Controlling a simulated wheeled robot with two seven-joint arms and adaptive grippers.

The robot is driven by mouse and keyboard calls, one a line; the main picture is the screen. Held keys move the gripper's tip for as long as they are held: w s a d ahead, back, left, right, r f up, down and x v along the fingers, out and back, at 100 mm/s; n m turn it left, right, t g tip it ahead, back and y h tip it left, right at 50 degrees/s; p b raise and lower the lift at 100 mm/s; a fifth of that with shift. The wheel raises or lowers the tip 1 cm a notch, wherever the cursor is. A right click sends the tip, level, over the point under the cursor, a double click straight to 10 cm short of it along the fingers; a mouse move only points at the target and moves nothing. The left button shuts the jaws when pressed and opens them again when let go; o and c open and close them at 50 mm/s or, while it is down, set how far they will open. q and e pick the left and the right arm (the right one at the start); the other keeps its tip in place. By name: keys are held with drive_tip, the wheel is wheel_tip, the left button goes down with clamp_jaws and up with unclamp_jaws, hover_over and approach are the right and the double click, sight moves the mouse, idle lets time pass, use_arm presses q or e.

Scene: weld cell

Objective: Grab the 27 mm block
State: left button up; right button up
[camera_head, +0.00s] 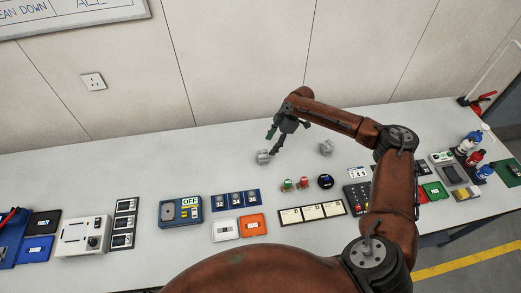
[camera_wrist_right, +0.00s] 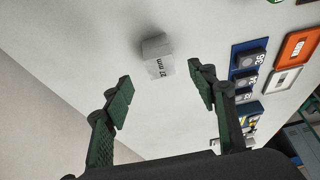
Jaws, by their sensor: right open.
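A small light-grey block (camera_wrist_right: 157,58) with "27 mm" printed on its face shows in the right wrist view, ahead of the fingertips and roughly between their lines. My right gripper (camera_wrist_right: 163,88) is open and empty, with its green fingers spread and apart from the block. In the head view the right gripper (camera_head: 275,141) is over the table, just right of and above a small grey block (camera_head: 263,157), likely the same one. A second small grey block (camera_head: 326,147) stands farther right. Labels on both are too small to read in the head view. My left gripper is not in view.
The white table (camera_head: 120,170) is clear around the blocks. Nearer the front are digit tiles (camera_head: 236,198), an orange box (camera_head: 252,225), a blue device marked OFF (camera_head: 180,211), and red and green buttons (camera_head: 303,183). Bottles (camera_head: 471,141) stand at the right. The wall is behind.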

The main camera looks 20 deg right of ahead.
sight(264, 153)
drive_tip(key=x, duration=0.5)
drive_tip(key=shift+w+a+f+p, duration=0.2)
drive_tip(key=shift+w+a+p, duration=0.05)
drive_tip(key=shift+a+p, duration=0.15)
drive_tip(key=shift+s+a+f, duration=0.1)
drive_tip(key=shift+a+f, duration=0.1)
drive_tip(key=shift+f, duration=0.4)
drive_tip(key=shift+c, duration=0.4)
drive_tip(key=c, duration=1.3)
